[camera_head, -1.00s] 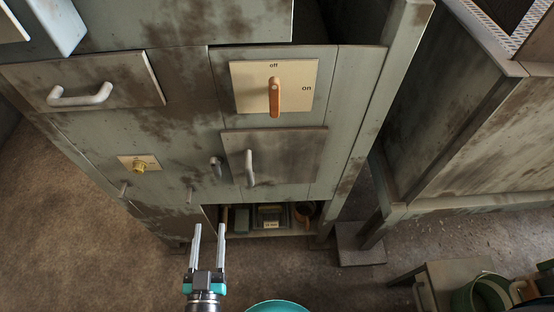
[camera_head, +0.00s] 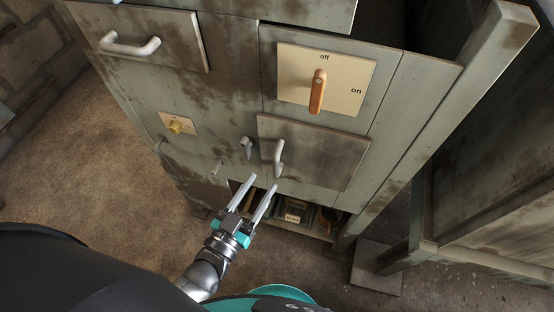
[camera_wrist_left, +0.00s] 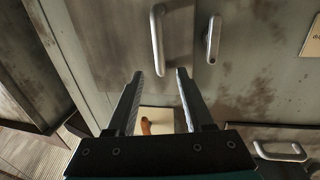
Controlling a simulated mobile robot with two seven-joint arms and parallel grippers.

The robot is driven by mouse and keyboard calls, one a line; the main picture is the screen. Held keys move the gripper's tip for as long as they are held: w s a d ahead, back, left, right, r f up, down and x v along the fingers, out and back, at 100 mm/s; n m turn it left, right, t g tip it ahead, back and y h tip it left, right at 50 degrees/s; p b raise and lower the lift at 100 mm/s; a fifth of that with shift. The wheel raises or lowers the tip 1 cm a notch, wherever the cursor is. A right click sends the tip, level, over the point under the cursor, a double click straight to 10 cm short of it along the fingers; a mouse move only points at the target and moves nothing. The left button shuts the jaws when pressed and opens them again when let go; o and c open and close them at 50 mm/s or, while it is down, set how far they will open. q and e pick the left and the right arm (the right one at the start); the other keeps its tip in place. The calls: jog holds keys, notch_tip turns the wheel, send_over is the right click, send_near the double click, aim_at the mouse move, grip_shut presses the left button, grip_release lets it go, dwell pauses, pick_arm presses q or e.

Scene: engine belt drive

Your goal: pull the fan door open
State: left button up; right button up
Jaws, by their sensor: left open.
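The fan door seems to be the stained grey metal panel (camera_head: 325,152) below the off/on switch. It lies flat against the cabinet and looks shut. Its upright pale handle (camera_head: 278,157) is at its left edge. In the left wrist view the handle (camera_wrist_left: 158,40) shows just beyond the fingertips, and the door (camera_wrist_left: 108,42) is to its left. My left gripper (camera_head: 263,181) is open and empty, just below the handle and apart from it. Its two fingers (camera_wrist_left: 160,75) also show in the left wrist view. My right gripper is not in view.
A small grey latch (camera_head: 247,147) sits left of the door handle. Above is a cream switch plate (camera_head: 345,85) with an orange lever (camera_head: 318,92). A drawer handle (camera_head: 130,44) sticks out upper left. An open shelf (camera_head: 322,232) lies below.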

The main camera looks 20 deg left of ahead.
aim_at(274, 164)
pick_arm(q)
jog(key=x, duration=0.8)
jog(key=shift+w+b, duration=0.15)
jog(key=shift+b, duration=0.25)
jog(key=shift+c, duration=0.4)
grip_shut()
dwell(0.5)
